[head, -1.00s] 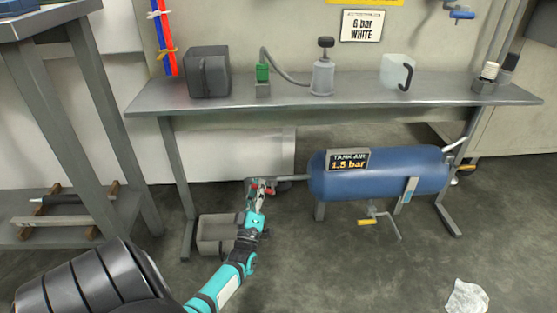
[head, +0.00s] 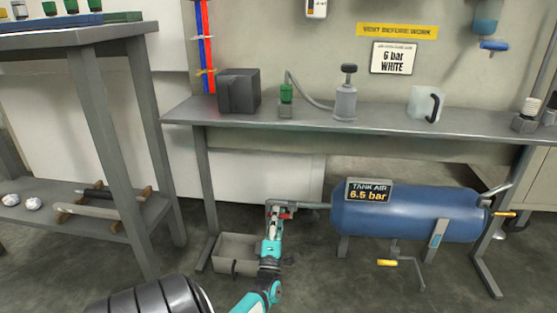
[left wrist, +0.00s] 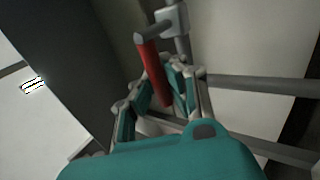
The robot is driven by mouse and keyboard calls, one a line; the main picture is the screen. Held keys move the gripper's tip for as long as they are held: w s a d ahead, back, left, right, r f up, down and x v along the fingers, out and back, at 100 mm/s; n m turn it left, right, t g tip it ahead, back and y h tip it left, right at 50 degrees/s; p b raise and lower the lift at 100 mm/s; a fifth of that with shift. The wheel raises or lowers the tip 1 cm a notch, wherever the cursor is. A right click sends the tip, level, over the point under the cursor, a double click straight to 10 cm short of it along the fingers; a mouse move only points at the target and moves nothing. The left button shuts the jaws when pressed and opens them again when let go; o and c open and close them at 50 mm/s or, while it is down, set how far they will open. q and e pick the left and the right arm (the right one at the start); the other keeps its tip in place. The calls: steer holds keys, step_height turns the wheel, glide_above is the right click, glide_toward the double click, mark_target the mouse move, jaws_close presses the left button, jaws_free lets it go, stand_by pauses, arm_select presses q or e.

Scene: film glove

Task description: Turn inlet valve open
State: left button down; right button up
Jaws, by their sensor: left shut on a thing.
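The inlet valve has a red handle (left wrist: 152,62) and a grey body (left wrist: 172,20) on a pipe left of the blue tank (head: 400,214). My left gripper (left wrist: 165,88) is shut on the red handle, between its teal-padded fingers. In the head view my left gripper (head: 274,216) reaches the valve from below, under the bench, with a bit of red (head: 287,215) showing beside it. The tank's display (head: 369,190) reads "TANK AIR 6.5 bar". My right gripper is not in view.
The grey bench (head: 400,123) stands above my left arm. A grey bin (head: 229,267) sits on the floor just left of my gripper. A yellow-handled drain valve (head: 387,263) hangs under the tank. A steel rack (head: 150,130) stands left.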

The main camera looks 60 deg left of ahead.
arm_select(q)
steer(key=shift+d+f, duration=0.15)
steer(key=shift+f, duration=0.05)
steer(key=c, duration=1.3)
jaws_free()
steer(key=shift+r, duration=0.1)
steer(key=shift+r, duration=0.1)
step_height(320, 180, up, 10)
steer(key=shift+f, duration=0.1)
